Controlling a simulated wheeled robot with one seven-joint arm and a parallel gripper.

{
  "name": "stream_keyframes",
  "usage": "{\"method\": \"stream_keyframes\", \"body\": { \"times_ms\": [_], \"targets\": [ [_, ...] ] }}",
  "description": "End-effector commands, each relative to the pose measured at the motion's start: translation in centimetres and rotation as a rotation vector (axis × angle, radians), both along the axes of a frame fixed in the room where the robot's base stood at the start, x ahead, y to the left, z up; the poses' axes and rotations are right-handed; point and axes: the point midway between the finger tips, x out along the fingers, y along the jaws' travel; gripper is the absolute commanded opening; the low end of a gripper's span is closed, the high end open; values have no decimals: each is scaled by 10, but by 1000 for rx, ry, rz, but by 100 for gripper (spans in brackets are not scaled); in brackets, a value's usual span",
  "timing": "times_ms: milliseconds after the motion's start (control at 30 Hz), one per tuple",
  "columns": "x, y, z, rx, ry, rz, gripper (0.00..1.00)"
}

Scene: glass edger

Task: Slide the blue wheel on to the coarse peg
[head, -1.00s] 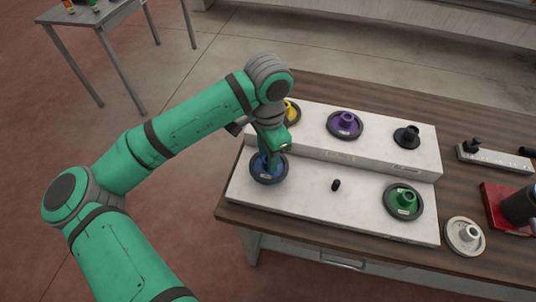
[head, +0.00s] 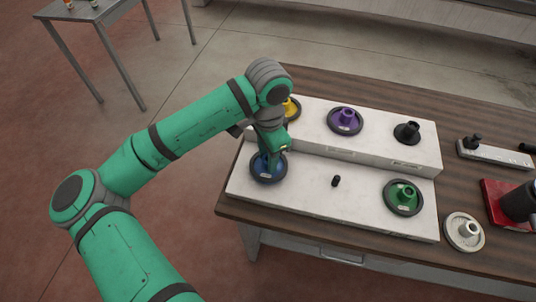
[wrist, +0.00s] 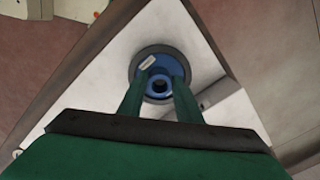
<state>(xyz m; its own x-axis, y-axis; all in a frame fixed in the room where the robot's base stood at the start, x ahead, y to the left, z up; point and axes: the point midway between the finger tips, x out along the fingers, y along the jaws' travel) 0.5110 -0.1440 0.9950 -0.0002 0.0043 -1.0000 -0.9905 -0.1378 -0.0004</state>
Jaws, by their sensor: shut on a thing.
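The blue wheel (head: 268,168), a dark-rimmed disc with a blue hub, is at the left end of the lower white step. My gripper (head: 268,155) is over it with the fingers pointing down. In the wrist view the two fingers (wrist: 158,92) are shut on the hub of the blue wheel (wrist: 150,62), one on each side. I cannot tell whether the wheel rests on the step or is just above it. A bare short black peg (head: 336,181) stands mid-step; whether it is the coarse peg I cannot read. Any peg under the blue wheel is hidden.
A green wheel (head: 403,197) sits at the right of the lower step. On the upper step are a yellow wheel (head: 292,108), partly behind my arm, a purple wheel (head: 345,121) and a black flanged piece (head: 407,132). A pale wheel (head: 464,231) and red-based tool (head: 508,204) lie right.

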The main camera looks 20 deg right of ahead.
Motion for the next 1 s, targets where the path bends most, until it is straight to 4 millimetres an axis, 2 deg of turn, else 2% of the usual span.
{"method": "stream_keyframes", "body": {
  "times_ms": [500,533,600,633,1000],
  "targets": [
    [0,0,-11,0,1,0,0],
    [0,0,-11,0,0,0,33],
    [0,0,-11,0,0,0,50],
    [0,0,-11,0,0,0,53],
    [0,0,-6,-1,0,-1,53]
  ]
}}
